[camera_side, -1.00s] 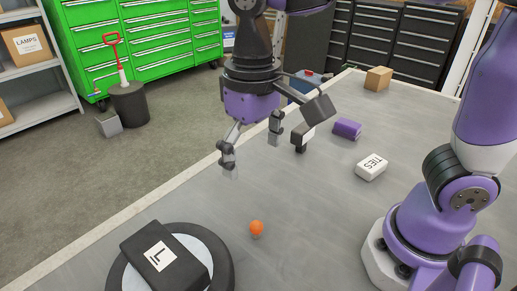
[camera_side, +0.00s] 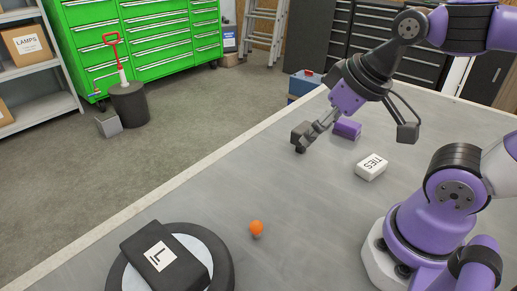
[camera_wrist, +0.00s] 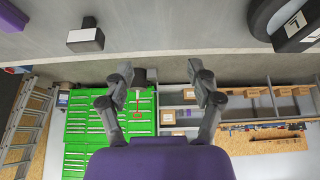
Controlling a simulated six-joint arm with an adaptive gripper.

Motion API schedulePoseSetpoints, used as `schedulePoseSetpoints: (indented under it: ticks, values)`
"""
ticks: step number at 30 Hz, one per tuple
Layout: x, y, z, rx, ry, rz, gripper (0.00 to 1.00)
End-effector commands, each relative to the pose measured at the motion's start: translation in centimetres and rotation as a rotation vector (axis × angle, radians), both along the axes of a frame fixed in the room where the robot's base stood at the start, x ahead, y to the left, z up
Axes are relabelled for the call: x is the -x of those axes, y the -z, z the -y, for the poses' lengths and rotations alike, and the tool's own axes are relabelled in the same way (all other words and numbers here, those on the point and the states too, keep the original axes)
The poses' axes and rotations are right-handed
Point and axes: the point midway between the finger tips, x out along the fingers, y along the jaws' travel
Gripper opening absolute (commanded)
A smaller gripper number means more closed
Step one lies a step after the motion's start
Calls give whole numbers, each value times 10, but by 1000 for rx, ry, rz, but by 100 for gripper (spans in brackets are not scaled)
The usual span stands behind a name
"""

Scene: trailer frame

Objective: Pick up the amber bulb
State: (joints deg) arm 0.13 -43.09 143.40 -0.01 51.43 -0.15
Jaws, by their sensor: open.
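The amber bulb (camera_side: 256,228) is a small orange ball on a pale base, standing on the grey table in the side view. I cannot make it out in the wrist view. My gripper (camera_side: 306,142) is up and behind the bulb to the right, tilted, well apart from it. Its fingers overlap a dark block (camera_side: 298,130) in the side view; I cannot tell from there whether they touch. In the wrist view my gripper (camera_wrist: 160,76) has its two fingers spread with nothing between them.
A black box marked L (camera_side: 162,256) lies on a round tyre-like thing (camera_side: 222,270) at front left. A white TIES box (camera_side: 371,167) and a purple block (camera_side: 347,128) are further right. The wrist view shows a black and white block (camera_wrist: 86,38). The table around the bulb is clear.

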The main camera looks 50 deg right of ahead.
Motion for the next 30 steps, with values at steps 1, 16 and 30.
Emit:
schedulePoseSetpoints:
  ticks: [1,16,30]
  values:
    - [0,0,0,0,0,0,65]
    - [-11,12,-20,-75,28,-96,65]
    - [-27,77,-97,-268,214,-467,65]
